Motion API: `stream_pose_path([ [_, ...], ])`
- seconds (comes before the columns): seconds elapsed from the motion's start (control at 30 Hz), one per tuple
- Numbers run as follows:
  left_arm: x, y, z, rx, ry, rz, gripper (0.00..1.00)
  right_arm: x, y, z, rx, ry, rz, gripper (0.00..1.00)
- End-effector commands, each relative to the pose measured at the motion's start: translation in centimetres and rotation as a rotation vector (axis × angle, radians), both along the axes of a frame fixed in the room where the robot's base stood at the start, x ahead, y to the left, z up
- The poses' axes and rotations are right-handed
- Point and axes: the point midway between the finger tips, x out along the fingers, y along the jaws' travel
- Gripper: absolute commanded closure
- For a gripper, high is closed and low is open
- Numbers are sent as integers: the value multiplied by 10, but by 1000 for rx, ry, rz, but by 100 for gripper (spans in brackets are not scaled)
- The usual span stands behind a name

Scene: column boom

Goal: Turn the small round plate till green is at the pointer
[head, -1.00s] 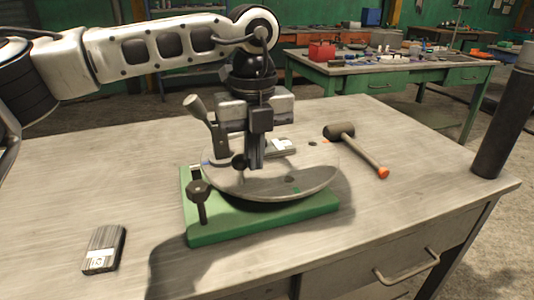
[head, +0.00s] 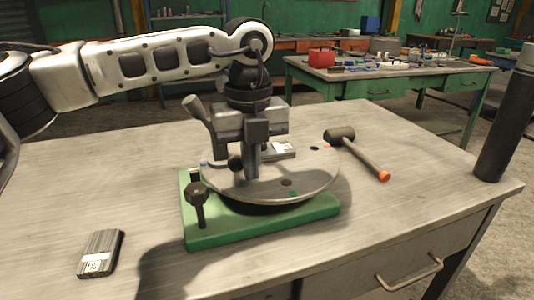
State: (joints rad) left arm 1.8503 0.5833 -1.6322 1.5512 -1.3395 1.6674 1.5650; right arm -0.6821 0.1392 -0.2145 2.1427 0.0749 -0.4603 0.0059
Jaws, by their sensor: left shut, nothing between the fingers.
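The small round plate (head: 225,178) is a shiny grey disc on a green base (head: 260,225). A green mark (head: 293,193) is near its front rim, right of centre, beside a dark hole. An orange mark (head: 327,146) is at its right rear rim and a blue mark (head: 203,163) at its left rim. My left gripper (head: 252,176) is shut and empty, pointing down, over or at the middle of the plate; contact is unclear. I cannot make out the pointer for certain. My right gripper is out of view.
A black knobbed post (head: 198,205) stands at the base's left front, and a lever (head: 196,110) rises behind the plate. A block with a white label (head: 282,151) is behind the gripper. A mallet (head: 362,157) lies right; a labelled block (head: 101,253) lies front left. A dark cylinder (head: 505,125) stands far right.

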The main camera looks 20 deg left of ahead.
Motion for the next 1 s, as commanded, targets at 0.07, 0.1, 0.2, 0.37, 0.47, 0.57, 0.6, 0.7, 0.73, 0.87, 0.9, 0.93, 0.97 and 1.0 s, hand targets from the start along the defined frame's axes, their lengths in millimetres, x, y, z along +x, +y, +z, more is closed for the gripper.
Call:
stream_pose_path([
  [0.07, 0, 5, -1, 1, 1, 2, 100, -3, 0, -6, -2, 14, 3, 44],
  [0.1, 0, 7, -1, 2, 1, 3, 100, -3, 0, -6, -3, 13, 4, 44],
  [0.2, 0, 11, -1, 2, 1, 2, 100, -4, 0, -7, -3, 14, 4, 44],
  [0.37, 0, 11, -1, 2, 1, 1, 100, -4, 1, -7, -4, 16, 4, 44],
  [0.47, 0, 11, -1, 1, 1, 1, 100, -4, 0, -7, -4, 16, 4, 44],
  [0.57, 0, 11, -1, 1, 1, 1, 100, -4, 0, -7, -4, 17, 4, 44],
  [0.6, 0, 12, -1, 1, 1, 1, 100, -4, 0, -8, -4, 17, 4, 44],
  [0.7, 1, 15, -1, 0, 1, 2, 100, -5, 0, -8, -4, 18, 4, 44],
  [0.73, 1, 16, -1, 0, 1, 2, 100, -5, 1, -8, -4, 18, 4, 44],
  [0.87, 2, 23, -1, -1, 1, 3, 100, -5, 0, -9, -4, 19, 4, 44],
  [0.9, 2, 25, -1, -1, 1, 3, 100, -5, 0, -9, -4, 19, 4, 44],
  [0.93, 3, 26, -1, -1, 1, 3, 100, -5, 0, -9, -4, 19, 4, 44],
  [0.97, 3, 27, 0, -1, 1, 3, 100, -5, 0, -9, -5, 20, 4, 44],
  [1.0, 3, 28, 0, -1, 1, 2, 100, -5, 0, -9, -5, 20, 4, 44],
])
